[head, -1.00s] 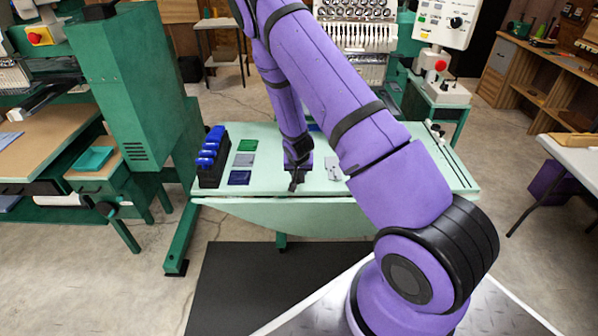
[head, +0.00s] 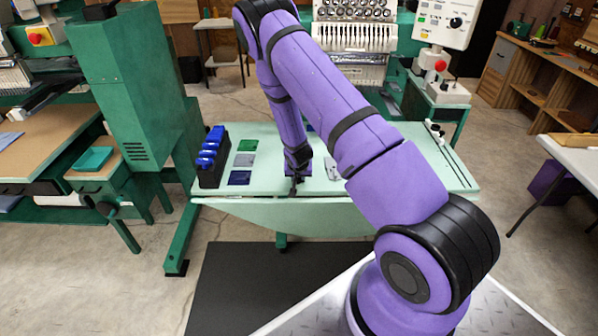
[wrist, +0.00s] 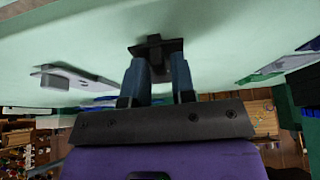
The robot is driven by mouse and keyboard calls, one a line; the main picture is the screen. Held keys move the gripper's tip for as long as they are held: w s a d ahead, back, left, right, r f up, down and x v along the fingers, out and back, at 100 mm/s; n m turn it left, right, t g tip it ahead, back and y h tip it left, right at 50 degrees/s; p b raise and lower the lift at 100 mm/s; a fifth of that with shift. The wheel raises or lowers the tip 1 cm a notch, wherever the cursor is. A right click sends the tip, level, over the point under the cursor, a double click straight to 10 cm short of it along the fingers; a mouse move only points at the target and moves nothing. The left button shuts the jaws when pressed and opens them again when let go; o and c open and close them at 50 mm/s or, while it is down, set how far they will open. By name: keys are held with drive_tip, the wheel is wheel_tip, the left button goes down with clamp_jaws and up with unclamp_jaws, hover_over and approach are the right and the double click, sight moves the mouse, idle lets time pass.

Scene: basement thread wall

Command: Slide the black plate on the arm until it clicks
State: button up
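A small black piece (wrist: 155,46), which looks like the black plate, shows at my fingertips in the wrist view, against the pale green table. It has a flat wide part and a short block standing out from it. My gripper (wrist: 157,62) has its two dark fingers apart, one at each side of the piece's middle; I cannot tell whether they press on it. In the head view my gripper (head: 297,181) points down at the table's front part, small and dark. The arm for the plate cannot be made out.
The pale green table (head: 330,205) carries a black rack with blue items (head: 210,160), green, grey and blue squares on the left, and a light flat piece (head: 332,170) right of my gripper. That light piece (wrist: 70,78) also shows in the wrist view. A multi-needle machine (head: 355,40) stands behind.

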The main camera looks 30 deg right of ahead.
drive_tip(key=shift+s+f, duration=0.15)
clamp_jaws()
drive_tip(key=shift+r, duration=2.55)
drive_tip(key=shift+r, duration=0.1)
